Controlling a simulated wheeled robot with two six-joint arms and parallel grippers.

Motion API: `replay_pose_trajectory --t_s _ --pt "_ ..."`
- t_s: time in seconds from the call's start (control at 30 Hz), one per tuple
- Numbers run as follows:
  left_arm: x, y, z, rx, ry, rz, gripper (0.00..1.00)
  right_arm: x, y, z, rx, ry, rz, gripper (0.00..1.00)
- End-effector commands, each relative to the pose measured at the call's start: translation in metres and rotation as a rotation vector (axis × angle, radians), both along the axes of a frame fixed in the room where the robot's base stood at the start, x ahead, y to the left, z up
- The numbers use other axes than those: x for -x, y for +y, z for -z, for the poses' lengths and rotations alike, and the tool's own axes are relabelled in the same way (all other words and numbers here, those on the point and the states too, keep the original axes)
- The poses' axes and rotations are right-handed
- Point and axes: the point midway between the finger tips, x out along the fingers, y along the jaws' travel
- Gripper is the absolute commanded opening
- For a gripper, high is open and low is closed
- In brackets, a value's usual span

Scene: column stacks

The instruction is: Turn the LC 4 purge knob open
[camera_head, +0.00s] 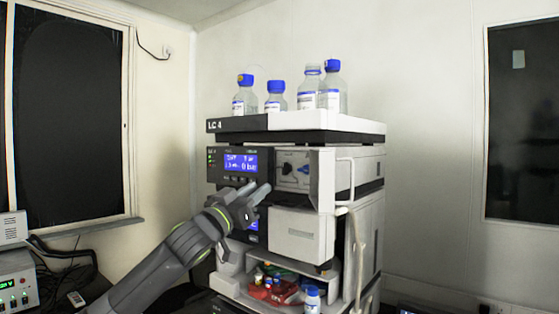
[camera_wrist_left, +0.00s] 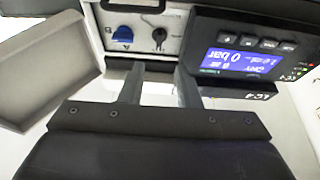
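The LC 4 stack (camera_head: 228,125) stands in the middle of the head view. Its upper module has a pale valve panel with a black knob (camera_head: 287,168) and a blue knob (camera_head: 304,170). The upside-down wrist view shows the blue knob (camera_wrist_left: 122,36) and the black knob (camera_wrist_left: 159,37). I cannot read which is the purge knob or its setting. My left gripper (camera_head: 258,188) is just below and left of the panel in the head view. In the wrist view its fingers (camera_wrist_left: 160,82) are apart, with nothing between them, clear of both knobs. My right gripper is not in view.
A lit blue display (camera_head: 240,160) sits left of the panel. An open white door (camera_head: 322,180) stands out at the panel's right. Several blue-capped bottles (camera_head: 275,97) stand on top. Small bottles and red items (camera_head: 283,290) fill a lower shelf. An instrument (camera_head: 15,280) is at far left.

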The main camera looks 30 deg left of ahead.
Motion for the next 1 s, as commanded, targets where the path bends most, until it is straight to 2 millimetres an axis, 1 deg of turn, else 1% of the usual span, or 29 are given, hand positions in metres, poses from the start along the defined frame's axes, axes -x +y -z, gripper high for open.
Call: replay_pose_trajectory --t_s 0.03,0.4,0.6,0.8,1.0 --pt "-0.006 -0.001 -0.008 0.007 0.0 0.003 0.3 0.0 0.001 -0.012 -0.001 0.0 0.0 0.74" --pt "-0.051 -0.005 -0.027 0.006 0.0 0.004 0.3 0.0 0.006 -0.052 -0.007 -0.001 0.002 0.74" --pt "-0.075 -0.006 -0.035 0.005 0.001 0.002 0.3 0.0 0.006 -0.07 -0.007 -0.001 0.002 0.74" --pt "-0.089 -0.008 -0.038 0.002 0.0 0.002 0.3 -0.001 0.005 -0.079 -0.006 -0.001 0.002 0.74" --pt "-0.093 -0.008 -0.038 -0.001 0.0 0.002 0.3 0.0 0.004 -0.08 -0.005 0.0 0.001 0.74"
